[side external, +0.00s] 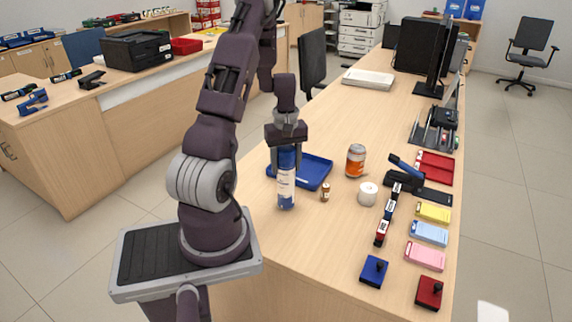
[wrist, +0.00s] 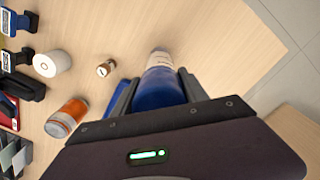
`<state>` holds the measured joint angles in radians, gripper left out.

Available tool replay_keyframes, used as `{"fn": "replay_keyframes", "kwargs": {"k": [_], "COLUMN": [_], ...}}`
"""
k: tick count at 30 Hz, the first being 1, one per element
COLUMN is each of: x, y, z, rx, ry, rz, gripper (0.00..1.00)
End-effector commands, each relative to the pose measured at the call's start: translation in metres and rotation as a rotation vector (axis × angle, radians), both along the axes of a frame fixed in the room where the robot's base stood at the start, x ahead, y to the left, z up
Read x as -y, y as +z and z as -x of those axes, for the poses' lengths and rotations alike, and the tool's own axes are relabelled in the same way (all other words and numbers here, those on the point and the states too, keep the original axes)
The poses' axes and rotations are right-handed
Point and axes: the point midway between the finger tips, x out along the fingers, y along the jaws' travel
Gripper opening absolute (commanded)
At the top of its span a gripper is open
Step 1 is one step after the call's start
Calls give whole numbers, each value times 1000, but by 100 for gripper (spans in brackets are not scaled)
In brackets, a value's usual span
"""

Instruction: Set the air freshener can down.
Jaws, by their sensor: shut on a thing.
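The air freshener can (side external: 286,190) is a blue cylinder with a white label band, upright in the side external view. My gripper (side external: 287,165) comes down from above and is shut on its upper part. In the wrist view the can (wrist: 162,85) sits between the two fingers of my gripper (wrist: 157,88). The can's base appears at or very close to the counter (side external: 325,235); I cannot tell whether it touches.
A blue tray (side external: 317,177) lies just behind the can. A small brown bottle (side external: 325,192), an orange jar (side external: 355,161) and a white paper roll (side external: 368,193) stand to the right. Stamps, coloured pads and a red tray (side external: 434,167) line the right edge.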

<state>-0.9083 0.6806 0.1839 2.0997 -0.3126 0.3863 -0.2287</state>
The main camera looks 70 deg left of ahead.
Motion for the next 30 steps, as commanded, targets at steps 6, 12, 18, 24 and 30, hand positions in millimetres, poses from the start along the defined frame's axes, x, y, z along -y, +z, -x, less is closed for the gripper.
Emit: {"fn": "replay_keyframes", "kwargs": {"k": [6, 12, 18, 24, 30], "x": [0, 0, -1, -1, -1], "y": [-2, -2, 8, 61, 106], "z": [0, 0, -1, -1, -1], "rx": [0, 0, 2, 4, 3], "ry": [0, 0, -2, -3, -2], "rz": [0, 0, -4, -7, -5], "gripper": [71, 73, 73, 73, 73]}}
